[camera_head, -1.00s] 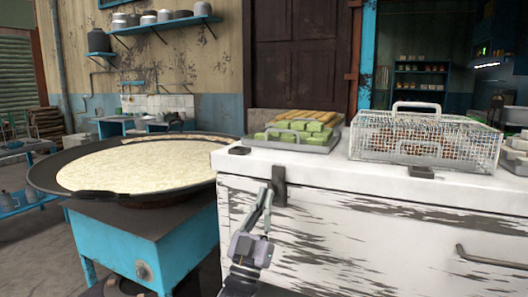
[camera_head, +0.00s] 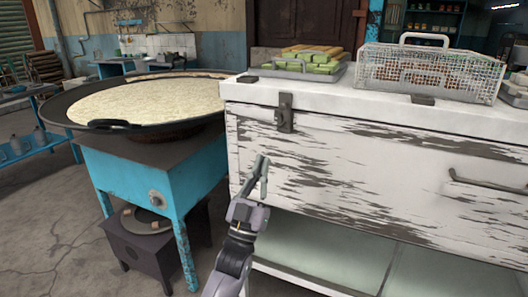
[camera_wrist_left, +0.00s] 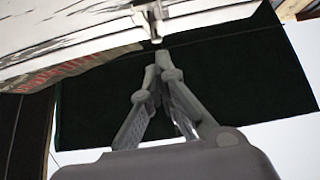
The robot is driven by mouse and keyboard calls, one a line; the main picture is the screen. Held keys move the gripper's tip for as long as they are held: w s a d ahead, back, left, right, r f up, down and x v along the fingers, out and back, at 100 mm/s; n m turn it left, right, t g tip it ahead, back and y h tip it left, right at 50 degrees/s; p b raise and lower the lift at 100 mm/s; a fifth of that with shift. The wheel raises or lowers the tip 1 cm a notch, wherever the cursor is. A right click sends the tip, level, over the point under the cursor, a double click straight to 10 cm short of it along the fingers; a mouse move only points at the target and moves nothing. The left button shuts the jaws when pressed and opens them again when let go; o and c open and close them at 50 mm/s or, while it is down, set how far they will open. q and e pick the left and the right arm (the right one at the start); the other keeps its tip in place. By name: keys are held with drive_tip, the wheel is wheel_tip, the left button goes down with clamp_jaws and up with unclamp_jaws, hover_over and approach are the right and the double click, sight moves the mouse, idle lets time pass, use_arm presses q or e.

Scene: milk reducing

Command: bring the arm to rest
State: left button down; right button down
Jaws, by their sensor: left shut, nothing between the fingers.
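My left gripper (camera_head: 262,172) is in front of the worn white chest, its fingers pointing up. The fingers are together and hold nothing. In the left wrist view the gripper (camera_wrist_left: 162,58) shows its fingertips meeting, below a metal latch (camera_wrist_left: 148,16). In the head view the latch (camera_head: 285,112) is on the front of the white chest (camera_head: 350,180), above and to the right of the fingertips. My right gripper is not in view.
A wide pan (camera_head: 95,124) of pale milk (camera_head: 150,99) sits on a blue stand (camera_head: 140,185) at left. On the chest are a tray (camera_head: 285,74) of green and yellow pieces and a wire basket (camera_head: 430,75). Bare floor (camera_head: 50,225) lies at lower left.

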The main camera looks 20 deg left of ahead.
use_arm(q)
drive_tip(key=shift+s+f, duration=0.1)
drive_tip(key=shift+f, duration=0.7)
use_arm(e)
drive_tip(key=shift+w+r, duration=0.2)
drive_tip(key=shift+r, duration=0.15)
